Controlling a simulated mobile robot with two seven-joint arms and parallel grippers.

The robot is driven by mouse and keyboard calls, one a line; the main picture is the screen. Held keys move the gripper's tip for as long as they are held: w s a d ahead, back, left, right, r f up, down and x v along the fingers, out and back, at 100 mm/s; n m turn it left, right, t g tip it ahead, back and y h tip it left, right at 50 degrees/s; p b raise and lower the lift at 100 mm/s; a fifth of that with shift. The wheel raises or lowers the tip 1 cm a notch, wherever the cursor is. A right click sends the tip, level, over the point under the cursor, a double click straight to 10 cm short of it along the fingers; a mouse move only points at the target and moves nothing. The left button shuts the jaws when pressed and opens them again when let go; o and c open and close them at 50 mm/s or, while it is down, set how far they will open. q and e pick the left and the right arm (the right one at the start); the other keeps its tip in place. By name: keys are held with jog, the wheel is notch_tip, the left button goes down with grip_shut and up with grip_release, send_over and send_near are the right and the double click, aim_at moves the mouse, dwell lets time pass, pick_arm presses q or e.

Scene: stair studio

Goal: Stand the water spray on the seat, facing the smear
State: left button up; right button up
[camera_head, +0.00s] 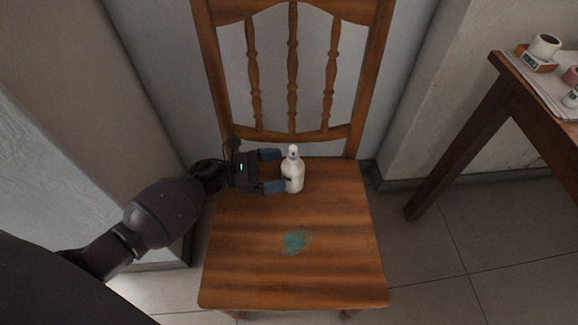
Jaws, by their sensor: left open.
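The water spray (292,174) is a white bottle standing upright on the wooden seat (340,262), near its back edge. Which way its nozzle faces is too small to tell. The smear (295,241) is a blue-green patch on the middle of the seat, in front of the bottle. My left gripper (277,171) reaches in from the left, low over the seat. It is open, its two fingers pointing right, with their tips close beside the bottle's left side. Whether a finger touches the bottle cannot be told. My right gripper is not in view.
The chair's spindled backrest (292,66) rises behind the bottle. A wooden table (508,112) at the right holds a cup (544,46) and other small things. Walls stand close behind and at the left. The front and right of the seat are clear.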

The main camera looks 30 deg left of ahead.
pick_arm(q)
jog(key=v, duration=0.7)
jog(key=shift+s+a, duration=0.25)
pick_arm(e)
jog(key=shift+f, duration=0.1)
pick_arm(q)
jog(key=shift+r+p, duration=0.1)
jog(key=shift+p, duration=0.2)
jog(key=shift+r, duration=0.25)
jog(key=s+a+r+n+t+y+p, duration=0.1)
jog(key=s+r+n+t+y+p, duration=0.35)
jog(key=n, duration=0.75)
jog(key=s+r+n+t+y+p, duration=0.2)
jog(key=s+r+n+y+p, duration=0.45)
jog(key=r+n, duration=0.5)
jog(key=s+d+r+n+g+y+p, duration=0.1)
jog(key=s+n+p, duration=0.4)
jog(key=s+n, duration=0.5)
jog(key=s+d+r+n+g+y+p, duration=0.2)
jog(key=s+n+g+p, duration=0.3)
jog(key=s+n, duration=0.5)
jog(key=shift+d+n+y, duration=0.35)
jog(key=shift+n+y, duration=0.05)
jog(key=shift+n, duration=0.85)
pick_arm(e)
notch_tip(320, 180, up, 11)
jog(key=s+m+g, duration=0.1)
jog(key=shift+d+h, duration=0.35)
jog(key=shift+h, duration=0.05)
